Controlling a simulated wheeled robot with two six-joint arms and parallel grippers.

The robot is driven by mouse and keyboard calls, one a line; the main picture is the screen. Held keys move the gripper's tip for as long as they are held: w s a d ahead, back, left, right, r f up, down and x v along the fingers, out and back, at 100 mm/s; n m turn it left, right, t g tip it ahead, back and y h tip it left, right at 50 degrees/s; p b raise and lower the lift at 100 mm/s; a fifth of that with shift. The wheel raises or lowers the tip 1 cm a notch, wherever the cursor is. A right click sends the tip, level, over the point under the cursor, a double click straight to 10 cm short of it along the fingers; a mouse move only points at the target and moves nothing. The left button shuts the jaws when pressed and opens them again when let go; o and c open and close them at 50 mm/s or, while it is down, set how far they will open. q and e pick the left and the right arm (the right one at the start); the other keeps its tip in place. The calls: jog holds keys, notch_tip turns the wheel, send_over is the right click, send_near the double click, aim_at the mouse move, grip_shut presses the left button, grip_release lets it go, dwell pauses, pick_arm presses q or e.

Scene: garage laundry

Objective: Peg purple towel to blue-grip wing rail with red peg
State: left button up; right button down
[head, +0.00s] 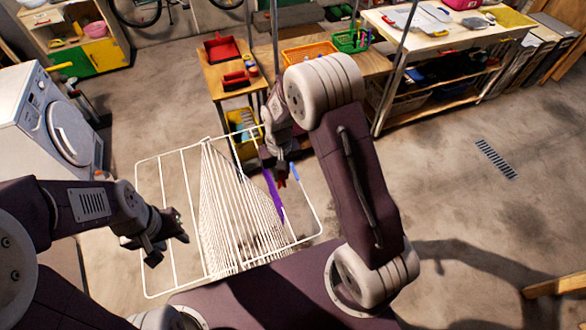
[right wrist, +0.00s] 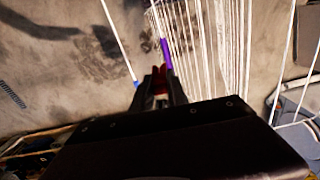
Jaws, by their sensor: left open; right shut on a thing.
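The purple towel (head: 274,194) shows as a narrow strip at the right part of the white drying rack (head: 147,297); it also shows in the right wrist view (right wrist: 166,54), just beyond the fingertips. The blue grip (head: 294,172) sits on the rack's right wing rail, and it shows left of the fingers in the right wrist view (right wrist: 136,84). My right gripper (head: 280,177) is shut on the red peg (right wrist: 160,80), close to the towel. I cannot tell whether the peg touches towel or rail. My left gripper (head: 172,235) is open and empty over the rack's left side.
A washing machine (head: 60,125) stands at the left. A small wooden bench (head: 225,85) with red items and a yellow crate (head: 243,130) is behind the rack. A workbench (head: 440,35) is at the back right. The floor on the right is clear around a drain grate (head: 495,158).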

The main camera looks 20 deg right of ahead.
jog(key=shift+s+a+r+p, duration=0.3)
jog(key=shift+a+r+p, duration=0.15)
jog(key=shift+r+p, duration=0.25)
pick_arm(q)
notch_tip(320, 180, up, 4)
jog(key=shift+f, duration=0.2)
pick_arm(e)
jog(key=shift+s+a+f+n, duration=0.1)
jog(key=shift+s+a+n, duration=0.2)
jog(key=shift+s+a, duration=0.15)
pick_arm(q)
jog(key=shift+r+p, duration=0.1)
jog(key=shift+p, duration=0.3)
pick_arm(e)
jog(key=shift+f+b, duration=4.1)
jog(key=shift+f, duration=1.5)
pick_arm(q)
notch_tip(320, 180, down, 8)
pick_arm(e)
jog(key=c, duration=1.2)
grip_release()
jog(key=shift+c, duration=0.2)
jog(key=shift+w+r, duration=0.1)
jog(key=shift+r, duration=0.05)
